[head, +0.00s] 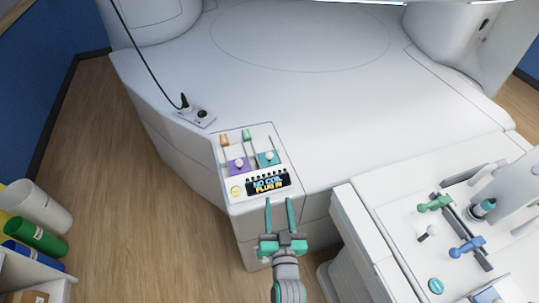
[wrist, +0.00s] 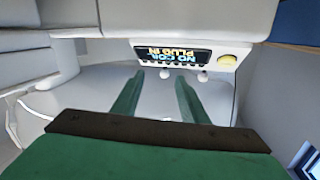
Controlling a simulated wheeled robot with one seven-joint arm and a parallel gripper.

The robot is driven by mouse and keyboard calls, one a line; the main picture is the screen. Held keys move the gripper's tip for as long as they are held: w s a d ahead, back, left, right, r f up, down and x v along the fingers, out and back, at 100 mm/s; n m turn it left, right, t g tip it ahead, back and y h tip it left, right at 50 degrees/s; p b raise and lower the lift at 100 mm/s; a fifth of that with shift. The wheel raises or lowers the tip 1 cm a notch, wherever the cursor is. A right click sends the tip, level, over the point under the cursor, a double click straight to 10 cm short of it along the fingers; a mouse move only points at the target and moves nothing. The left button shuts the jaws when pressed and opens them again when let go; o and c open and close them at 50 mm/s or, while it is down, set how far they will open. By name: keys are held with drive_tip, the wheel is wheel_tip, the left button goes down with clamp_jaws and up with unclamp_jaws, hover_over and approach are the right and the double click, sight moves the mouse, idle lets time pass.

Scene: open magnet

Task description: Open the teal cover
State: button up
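The teal cover (head: 269,159) is a small teal square with a pale round knob, on the control panel at the corner of the white magnet base. It looks closed and lies flat, right of a purple cover (head: 237,167). My gripper (head: 279,200) is open and empty, in front of the panel and nearer the camera than the teal cover, apart from it. In the wrist view my gripper (wrist: 160,77) shows two spread green fingers. Two white knobs (wrist: 203,75) show beyond them; the teal plate itself cannot be made out there.
A display (head: 268,182) reading "NO COIL PLUG IN" and a yellow button (head: 236,190) lie in front of the covers. Orange (head: 224,140) and green (head: 246,134) handles stand behind. A socket block with a cable (head: 195,116) is farther left. A white bed (head: 400,215) bounds the right.

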drive_tip(key=y, duration=0.1)
approach(270, 158)
drive_tip(key=shift+w+f, duration=0.2)
drive_tip(key=shift+w, duration=0.25)
drive_tip(key=w, duration=0.3)
drive_tip(key=w+a, duration=0.1)
drive_tip(key=w, duration=0.6)
drive_tip(key=shift+w+a, duration=0.2)
clamp_jaws()
